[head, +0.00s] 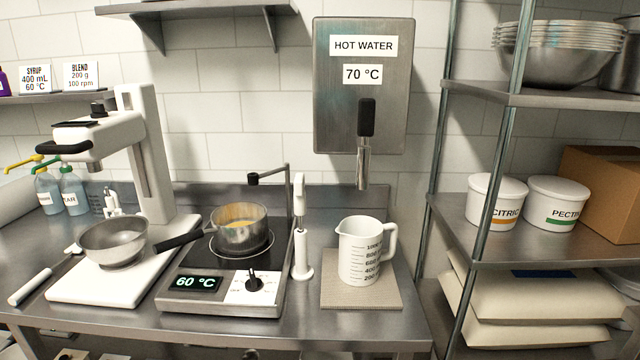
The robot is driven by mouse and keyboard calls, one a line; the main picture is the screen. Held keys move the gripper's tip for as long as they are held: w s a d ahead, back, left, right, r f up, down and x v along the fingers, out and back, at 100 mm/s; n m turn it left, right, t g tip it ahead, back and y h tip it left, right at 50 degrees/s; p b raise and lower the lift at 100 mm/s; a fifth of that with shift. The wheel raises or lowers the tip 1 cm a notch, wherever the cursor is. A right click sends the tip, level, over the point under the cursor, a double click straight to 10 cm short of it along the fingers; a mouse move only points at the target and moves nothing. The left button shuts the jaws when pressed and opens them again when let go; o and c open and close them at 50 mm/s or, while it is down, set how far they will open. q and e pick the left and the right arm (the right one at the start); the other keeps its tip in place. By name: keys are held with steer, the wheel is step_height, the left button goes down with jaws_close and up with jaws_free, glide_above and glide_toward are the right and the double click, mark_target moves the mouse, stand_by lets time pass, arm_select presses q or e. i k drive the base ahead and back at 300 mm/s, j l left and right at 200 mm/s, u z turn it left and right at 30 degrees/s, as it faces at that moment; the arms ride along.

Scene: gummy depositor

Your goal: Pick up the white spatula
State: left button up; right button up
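The white spatula (28,287) lies on the steel counter at the far left. Its thick white handle points toward the front left, and a thin shaft runs back to a small white head (72,248) beside the scale-like white base. Neither of my grippers is in the head view.
A steel bowl (115,241) sits on the white base (95,283) of the mixer stand, right of the spatula. A hot plate (222,290) carries a saucepan (240,232) whose handle points left. A white jug (358,262) stands on a mat (340,301). Pump bottles (73,190) stand behind.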

mark_target(21, 294)
steer(key=u, duration=1.45)
